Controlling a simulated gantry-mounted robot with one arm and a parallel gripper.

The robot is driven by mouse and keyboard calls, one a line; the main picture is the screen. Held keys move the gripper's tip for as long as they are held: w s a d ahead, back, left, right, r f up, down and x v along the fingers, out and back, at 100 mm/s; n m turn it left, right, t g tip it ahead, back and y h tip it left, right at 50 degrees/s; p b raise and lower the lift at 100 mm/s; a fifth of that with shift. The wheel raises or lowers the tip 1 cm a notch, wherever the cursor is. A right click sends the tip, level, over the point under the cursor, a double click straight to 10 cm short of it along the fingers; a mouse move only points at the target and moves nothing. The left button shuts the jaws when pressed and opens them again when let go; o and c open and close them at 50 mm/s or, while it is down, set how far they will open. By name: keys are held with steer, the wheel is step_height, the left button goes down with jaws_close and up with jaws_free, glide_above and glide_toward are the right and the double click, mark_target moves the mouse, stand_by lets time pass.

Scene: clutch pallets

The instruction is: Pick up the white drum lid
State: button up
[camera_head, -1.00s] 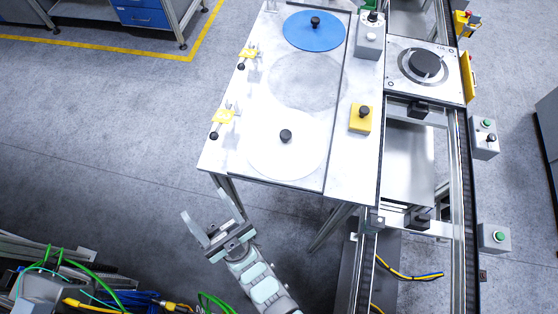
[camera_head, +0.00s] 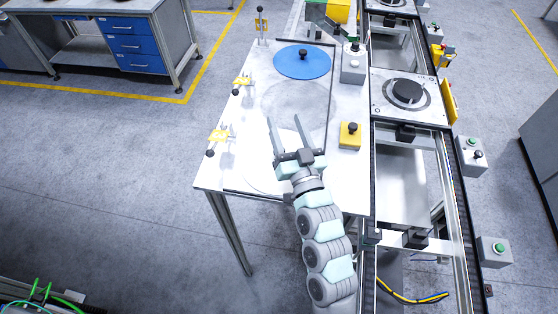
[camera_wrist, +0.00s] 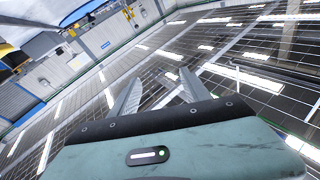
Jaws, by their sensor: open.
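The white drum lid (camera_head: 257,174) lies flat on the near part of the white table. In the head view my arm covers its right side, and its black knob is hidden. My gripper (camera_head: 284,119) is open and empty, with its two fingers spread over the table beyond the lid. It appears above the table, but its exact height is unclear. In the wrist view the open fingers of my gripper (camera_wrist: 158,76) point up toward a ceiling and walls, and the lid does not show.
A blue lid (camera_head: 285,68) with a black knob lies at the far end of the table (camera_head: 348,185). A yellow block (camera_head: 346,141) and a grey box (camera_head: 352,72) stand along the right side. Yellow-tagged clamps (camera_head: 219,136) line the left edge. A conveyor (camera_head: 455,195) runs at right.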

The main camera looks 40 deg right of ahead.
mark_target(257, 156)
steer(key=s+a+f+n+g+y, duration=0.1)
steer(key=s+f+y, duration=0.1)
steer(key=s+a+f+n+g+y+b, duration=0.1)
steer(key=s+f+n+g+y, duration=0.1)
steer(key=f, duration=0.1)
steer(key=s+a+f+n+g+y, duration=0.1)
steer(key=s+f+n+y, duration=0.1)
steer(key=s, duration=0.1)
steer(key=shift+f+g, duration=0.3)
steer(key=shift+g, duration=0.1)
steer(key=shift+w+f, duration=0.15)
steer(key=x, duration=0.4)
steer(key=shift+w+p, duration=0.15)
steer(key=shift+p, duration=0.2)
steer(key=shift+d+p+x, duration=0.15)
steer(key=shift+p+x, duration=0.4)
steer(key=shift+x, duration=0.75)
steer(key=shift+d+p+x, duration=0.15)
steer(key=shift+p+x, duration=0.35)
steer(key=shift+x, duration=0.8)
steer(key=shift+w+d+f, duration=0.1)
steer(key=shift+w+f, duration=0.15)
steer(key=shift+f, duration=0.1)
steer(key=shift+c, duration=0.5)
jaws_close()
